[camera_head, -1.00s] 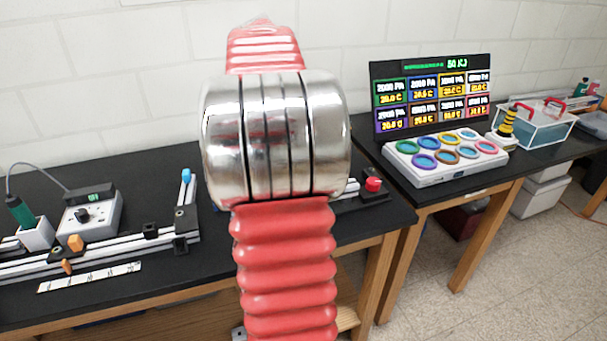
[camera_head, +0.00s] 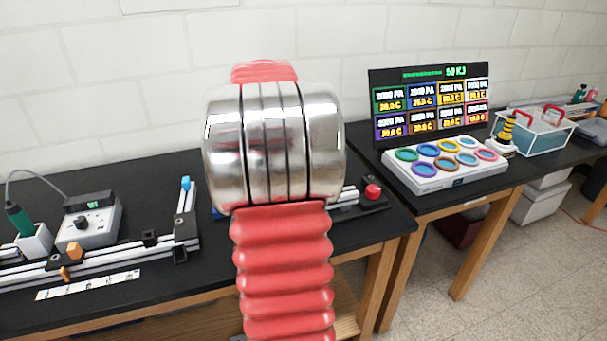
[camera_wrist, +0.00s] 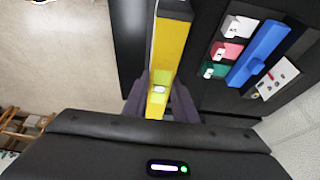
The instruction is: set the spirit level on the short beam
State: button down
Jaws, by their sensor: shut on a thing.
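The yellow spirit level (camera_wrist: 166,57) is in the wrist view, upper middle, with its pale vial (camera_wrist: 158,89) between my fingers. My gripper (camera_wrist: 160,103) is shut on it, with one dark finger on either side. In the head view my arm hides the gripper and the level. The extrusion frame (camera_head: 100,262) lies on the black bench at the left of the head view. Its short beam (camera_head: 186,212) runs back from the right end of the long front rail. I cannot tell how far the level is from the beam.
A control box (camera_head: 90,222) stands behind the frame, and a paper scale strip (camera_head: 87,284) lies before it. A red button (camera_head: 372,192) is right of my arm. In the wrist view, a blue bar (camera_wrist: 259,53) lies beside coloured blocks (camera_wrist: 226,50).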

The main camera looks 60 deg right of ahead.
jog(key=shift+f, duration=0.45)
jog(key=shift+f, duration=0.4)
jog(key=c, duration=1.4)
grip_release()
jog(key=shift+c, duration=0.2)
jog(key=shift+r, duration=0.55)
jog(key=v, duration=1.1)
jog(key=shift+w+a+r, duration=0.15)
jog(key=shift+r, duration=0.15)
